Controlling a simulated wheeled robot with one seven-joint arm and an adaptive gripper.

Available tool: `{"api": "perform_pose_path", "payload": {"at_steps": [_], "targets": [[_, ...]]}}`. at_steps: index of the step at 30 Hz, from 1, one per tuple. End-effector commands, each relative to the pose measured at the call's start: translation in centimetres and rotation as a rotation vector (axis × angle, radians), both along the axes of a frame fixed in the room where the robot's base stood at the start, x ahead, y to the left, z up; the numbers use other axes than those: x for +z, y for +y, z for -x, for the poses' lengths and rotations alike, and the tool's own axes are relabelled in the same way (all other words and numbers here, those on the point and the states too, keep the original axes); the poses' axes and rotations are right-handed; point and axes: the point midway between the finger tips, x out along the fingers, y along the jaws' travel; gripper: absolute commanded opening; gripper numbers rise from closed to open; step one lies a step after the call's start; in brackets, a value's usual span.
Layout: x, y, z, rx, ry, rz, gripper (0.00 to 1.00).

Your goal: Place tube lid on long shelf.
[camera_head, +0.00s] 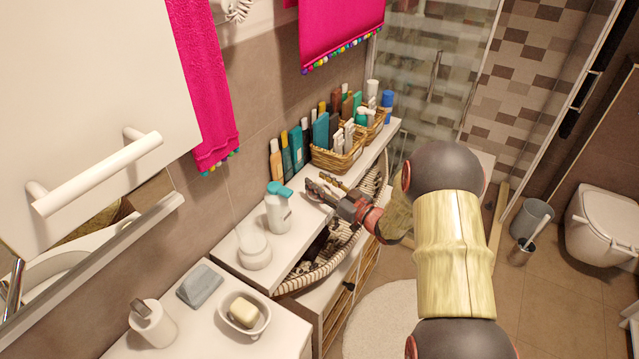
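The long shelf (236,221) is the white-topped unit running along the tiled wall. A small teal piece (280,189), possibly the tube lid, shows at the top of a white cylindrical container (277,214); I cannot tell whether it rests on it or lies behind it. My gripper (317,187) is just right of the teal piece, low over the shelf's front part. Its fingers look spread apart, with nothing clearly seen between them. My own arm comes in from the right.
A round white jar (254,250) stands on the shelf's near end. Bottles and wicker baskets (338,158) fill its far end. An open, curved wicker drawer (318,262) juts out below. A soap dish (244,315) and dispenser (153,322) stand on the nearer counter.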

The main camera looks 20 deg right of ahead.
Motion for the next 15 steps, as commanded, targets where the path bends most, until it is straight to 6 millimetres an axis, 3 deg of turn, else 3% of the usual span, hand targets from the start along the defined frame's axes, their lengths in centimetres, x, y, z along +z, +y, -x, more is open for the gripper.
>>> {"api": "perform_pose_path", "payload": {"at_steps": [7,15], "targets": [[0.4,-0.3,0.6,-0.002,0.001,-0.001,0.37],[0.5,-2.1,5.4,-0.004,0.002,-0.002,0.37]]}}
